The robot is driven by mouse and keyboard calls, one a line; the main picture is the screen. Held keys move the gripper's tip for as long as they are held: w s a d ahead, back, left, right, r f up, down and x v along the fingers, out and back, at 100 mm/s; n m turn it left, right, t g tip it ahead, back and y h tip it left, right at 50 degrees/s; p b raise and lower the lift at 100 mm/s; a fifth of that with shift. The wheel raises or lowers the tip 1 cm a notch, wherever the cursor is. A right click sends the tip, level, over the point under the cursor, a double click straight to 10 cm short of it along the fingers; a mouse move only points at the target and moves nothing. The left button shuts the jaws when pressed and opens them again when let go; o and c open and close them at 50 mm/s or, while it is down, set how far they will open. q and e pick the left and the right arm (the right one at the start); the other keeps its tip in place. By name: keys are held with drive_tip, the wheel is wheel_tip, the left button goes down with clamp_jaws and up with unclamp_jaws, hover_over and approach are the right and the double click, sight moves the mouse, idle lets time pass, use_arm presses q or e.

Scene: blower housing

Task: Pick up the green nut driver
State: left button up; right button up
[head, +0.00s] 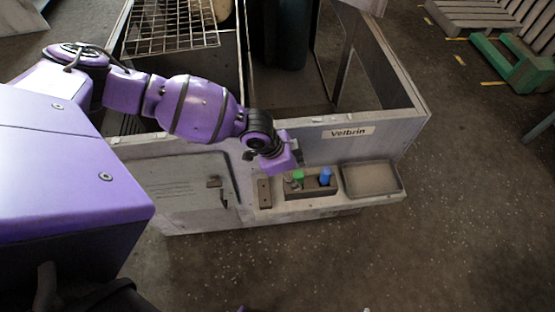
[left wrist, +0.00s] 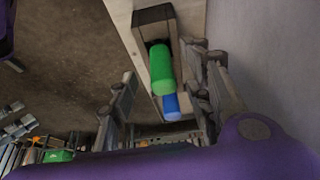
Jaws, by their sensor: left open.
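The green nut driver (head: 298,177) stands in a small dark holder (head: 318,191) on the housing's front ledge. A blue-handled driver (head: 326,177) stands in the same holder, to its right. My left gripper (head: 295,168) is right at the green handle in the head view, partly hiding it. In the left wrist view the green handle (left wrist: 160,70) lies between the two spread fingers of my left gripper (left wrist: 165,100), with the blue handle (left wrist: 172,106) beyond it. The left gripper is open; I cannot tell whether a finger touches the handle. My right gripper is not in view.
A shallow empty tray (head: 372,179) sits right of the holder, and a small block (head: 264,192) sits left of it. The housing wall with the "Velbrin" label (head: 348,132) rises close behind. The floor (head: 400,260) in front is clear.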

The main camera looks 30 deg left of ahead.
use_arm(q)
drive_tip(key=x, duration=0.3)
drive_tip(key=shift+w+d+f, duration=0.2)
drive_tip(key=shift+w+f, duration=0.05)
drive_tip(key=shift+w, duration=0.15)
clamp_jaws()
